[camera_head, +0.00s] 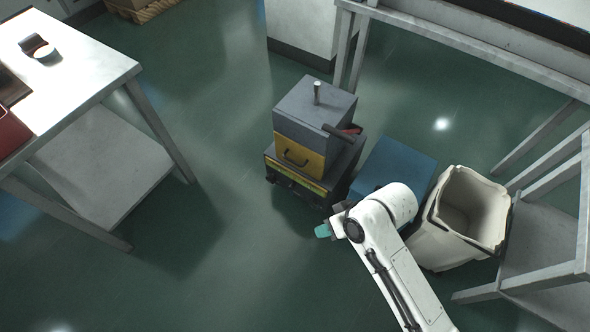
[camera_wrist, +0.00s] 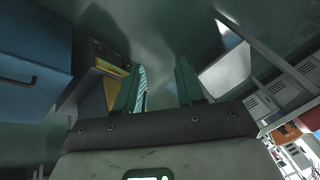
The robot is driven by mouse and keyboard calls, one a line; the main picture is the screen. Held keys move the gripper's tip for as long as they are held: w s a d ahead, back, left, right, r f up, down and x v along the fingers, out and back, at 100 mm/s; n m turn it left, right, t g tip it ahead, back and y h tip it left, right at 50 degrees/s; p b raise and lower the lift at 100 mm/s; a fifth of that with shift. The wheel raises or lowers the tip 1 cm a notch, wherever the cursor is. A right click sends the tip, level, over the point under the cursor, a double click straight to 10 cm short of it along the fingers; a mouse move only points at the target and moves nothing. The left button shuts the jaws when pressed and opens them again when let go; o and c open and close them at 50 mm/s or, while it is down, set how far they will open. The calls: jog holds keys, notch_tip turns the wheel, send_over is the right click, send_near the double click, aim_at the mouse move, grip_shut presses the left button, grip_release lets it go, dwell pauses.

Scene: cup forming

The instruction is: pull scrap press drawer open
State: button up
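The scrap press (camera_head: 315,105) is a grey box with a lever on top. It stands on a dark base on the floor in the middle of the head view. Its yellow drawer front (camera_head: 298,157) carries a dark handle (camera_head: 293,159) and looks shut. My gripper (camera_head: 323,231) is below and slightly right of the drawer in the head view, apart from the handle. In the wrist view my gripper (camera_wrist: 161,68) has its two teal fingers apart with nothing between them. Part of the press's yellow front (camera_wrist: 110,88) shows behind the left finger there.
A blue box (camera_head: 405,162) stands right of the press; a blue front with a handle (camera_wrist: 30,75) fills the wrist view's left. A pale bin (camera_head: 440,245) stands beside my arm. A table (camera_head: 85,85) is at left. Floor (camera_head: 210,240) is clear left of the press.

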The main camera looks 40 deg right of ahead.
jog(key=w+f+m+t+y+b, duration=0.2)
jog(key=w+f+m+t+b, duration=0.15)
jog(key=w+f+b, duration=0.5)
jog(key=m+t+h+b, duration=0.6)
jog(key=m+t+b, duration=0.3)
jog(key=m+b, duration=0.55)
send_near(295, 162)
jog(key=shift+m, duration=0.3)
jog(key=w, duration=0.3)
jog(key=w+f+b, duration=0.1)
jog(key=w, duration=0.2)
jog(key=w+b, duration=0.1)
jog(key=w, duration=0.3)
jog(key=shift+d+f, duration=0.3)
jog(key=shift+f, duration=0.05)
jog(key=shift+c, duration=0.5)
grip_shut()
